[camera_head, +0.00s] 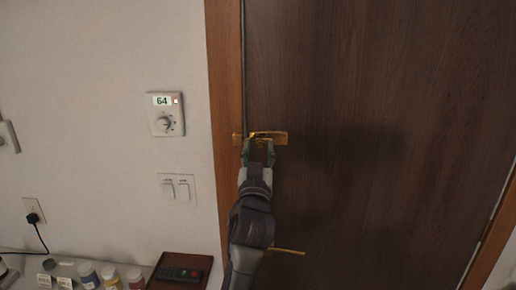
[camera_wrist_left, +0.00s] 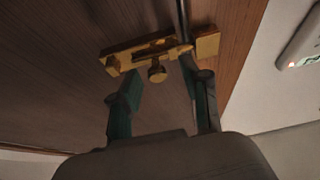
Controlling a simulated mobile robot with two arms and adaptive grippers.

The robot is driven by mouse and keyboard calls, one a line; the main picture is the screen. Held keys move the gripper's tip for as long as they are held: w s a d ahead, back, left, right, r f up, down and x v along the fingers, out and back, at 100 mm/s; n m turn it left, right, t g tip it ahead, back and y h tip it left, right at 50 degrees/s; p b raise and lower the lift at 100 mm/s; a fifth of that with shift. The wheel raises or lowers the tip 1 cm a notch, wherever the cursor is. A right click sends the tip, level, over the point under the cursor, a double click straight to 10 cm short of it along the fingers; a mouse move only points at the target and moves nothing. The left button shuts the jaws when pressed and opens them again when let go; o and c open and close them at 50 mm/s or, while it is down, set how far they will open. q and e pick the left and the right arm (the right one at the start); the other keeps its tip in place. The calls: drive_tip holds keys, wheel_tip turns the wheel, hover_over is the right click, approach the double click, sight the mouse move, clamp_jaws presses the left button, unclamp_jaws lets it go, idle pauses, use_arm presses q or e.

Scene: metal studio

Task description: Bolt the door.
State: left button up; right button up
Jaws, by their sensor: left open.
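The brown wooden door (camera_head: 380,90) is closed against its lighter wood frame (camera_head: 226,90). A brass bolt (camera_head: 279,137) is mounted on the door near its left edge, with a brass keeper (camera_head: 237,140) on the frame. My left gripper (camera_head: 258,150) is at the bolt, partly covering it. In the left wrist view, the bolt (camera_wrist_left: 135,52) has a round knob (camera_wrist_left: 157,72) hanging below its bar. The open fingers of my left gripper (camera_wrist_left: 160,95) are on either side of the knob, with a gap around it. My right gripper is not in view.
A thermostat (camera_head: 166,114) and light switches (camera_head: 178,188) are on the wall left of the door. Below them are a dark tray (camera_head: 160,284) with a remote (camera_head: 182,274) and several small jars (camera_head: 111,275). A brass door handle (camera_head: 288,251) is below the bolt.

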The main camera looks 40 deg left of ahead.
use_arm(q)
drive_tip(key=v, duration=0.6)
drive_tip(key=shift+s, duration=0.35)
drive_tip(key=shift+f, duration=0.1)
